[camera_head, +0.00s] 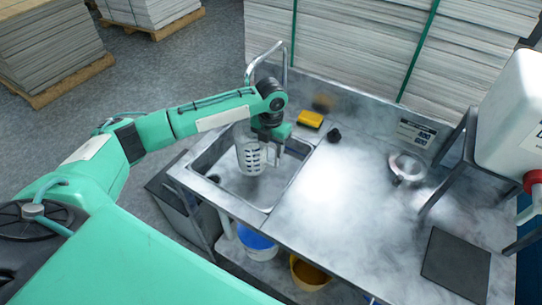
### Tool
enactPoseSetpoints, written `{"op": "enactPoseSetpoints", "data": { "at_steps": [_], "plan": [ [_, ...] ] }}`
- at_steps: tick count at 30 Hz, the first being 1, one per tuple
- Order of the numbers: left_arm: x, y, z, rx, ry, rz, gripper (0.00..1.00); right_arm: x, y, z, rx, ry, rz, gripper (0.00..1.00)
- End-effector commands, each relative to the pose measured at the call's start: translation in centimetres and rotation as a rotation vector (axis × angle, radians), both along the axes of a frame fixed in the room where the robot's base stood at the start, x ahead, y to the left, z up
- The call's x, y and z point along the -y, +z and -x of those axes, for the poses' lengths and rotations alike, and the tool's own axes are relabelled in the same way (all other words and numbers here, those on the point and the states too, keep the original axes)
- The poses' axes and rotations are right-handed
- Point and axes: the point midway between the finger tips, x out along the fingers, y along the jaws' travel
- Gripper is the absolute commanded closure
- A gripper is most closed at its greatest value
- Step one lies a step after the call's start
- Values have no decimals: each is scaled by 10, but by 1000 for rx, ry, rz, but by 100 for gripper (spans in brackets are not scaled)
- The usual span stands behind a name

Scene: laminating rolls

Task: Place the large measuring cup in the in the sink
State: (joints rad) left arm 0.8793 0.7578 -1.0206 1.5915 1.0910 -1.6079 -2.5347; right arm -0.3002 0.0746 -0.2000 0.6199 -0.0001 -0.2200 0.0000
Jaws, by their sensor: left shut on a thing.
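The large measuring cup (249,156) is a clear, pale cup with dark markings. It is upright, over the sink (213,192), a metal basin set into the left part of the steel counter. My left gripper (274,155) reaches in from the left and is shut on the cup at its right side. I cannot tell whether the cup's base touches the sink floor. My right gripper is not in view.
A faucet (268,58) arches behind the sink. A yellow sponge (310,119) and a small black object (334,135) lie right of it. A metal funnel-like dish (405,168) sits farther right, near a white container (512,110) on a stand. The middle counter is clear.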

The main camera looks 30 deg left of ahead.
Motion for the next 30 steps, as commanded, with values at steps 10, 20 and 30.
{"op": "enactPoseSetpoints", "data": {
  "at_steps": [10, 20, 30],
  "plan": [
    [0, -29, 0, -1, 0, 1, 100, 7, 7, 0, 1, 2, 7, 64],
    [0, -55, -1, 3, 0, 0, 100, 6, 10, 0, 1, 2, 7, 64],
    [0, -58, 0, 1, 0, 0, 29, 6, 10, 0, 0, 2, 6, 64]
  ]
}}
